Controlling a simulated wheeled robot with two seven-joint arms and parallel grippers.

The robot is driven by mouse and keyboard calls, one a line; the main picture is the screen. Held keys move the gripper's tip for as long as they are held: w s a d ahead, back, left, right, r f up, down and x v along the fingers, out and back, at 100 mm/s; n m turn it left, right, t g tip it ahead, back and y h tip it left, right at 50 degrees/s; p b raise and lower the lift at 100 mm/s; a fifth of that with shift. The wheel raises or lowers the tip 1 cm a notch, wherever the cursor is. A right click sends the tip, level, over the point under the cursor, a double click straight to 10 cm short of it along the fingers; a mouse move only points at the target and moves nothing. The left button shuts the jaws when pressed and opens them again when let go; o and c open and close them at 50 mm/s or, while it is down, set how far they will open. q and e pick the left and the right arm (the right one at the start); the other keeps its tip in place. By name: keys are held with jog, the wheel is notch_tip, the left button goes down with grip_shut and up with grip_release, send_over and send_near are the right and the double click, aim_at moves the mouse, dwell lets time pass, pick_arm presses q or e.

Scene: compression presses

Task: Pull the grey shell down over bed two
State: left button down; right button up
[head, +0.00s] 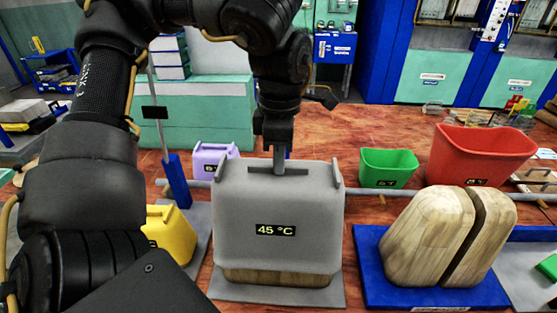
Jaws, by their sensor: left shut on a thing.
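The grey shell (279,205), labelled "45 °C", stands upright in the middle of the head view. It covers a wooden form (276,278), of which only a low strip shows under the shell's lower edge. The form stands on a grey base plate (280,293). My left gripper (280,158) reaches down from above and is shut on the shell's top handle (281,169). The fingertips are partly hidden by the handle. I cannot read a bed number here. My right gripper is out of view.
To the right, a bare split wooden form (430,240) stands on a blue base (400,295). Behind are a green bin (388,167) and a red bin (480,153). A yellow container (172,235), a purple one (213,155) and a blue post (178,182) stand left. A grey rail crosses behind.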

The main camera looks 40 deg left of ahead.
aim_at(279, 177)
pick_arm(q)
jog(key=shift+f, duration=1.6)
jog(key=shift+f+b, duration=0.45)
jog(key=shift+f, duration=0.15)
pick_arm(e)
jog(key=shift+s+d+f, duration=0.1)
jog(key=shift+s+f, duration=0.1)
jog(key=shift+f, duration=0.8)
pick_arm(q)
jog(key=shift+f, duration=0.55)
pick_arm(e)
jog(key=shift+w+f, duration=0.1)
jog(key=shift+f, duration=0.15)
pick_arm(q)
jog(key=c, duration=1.5)
grip_release()
notch_tip(279, 177, up, 11)
jog(key=shift+f+p, duration=0.1)
jog(key=shift+p, duration=0.45)
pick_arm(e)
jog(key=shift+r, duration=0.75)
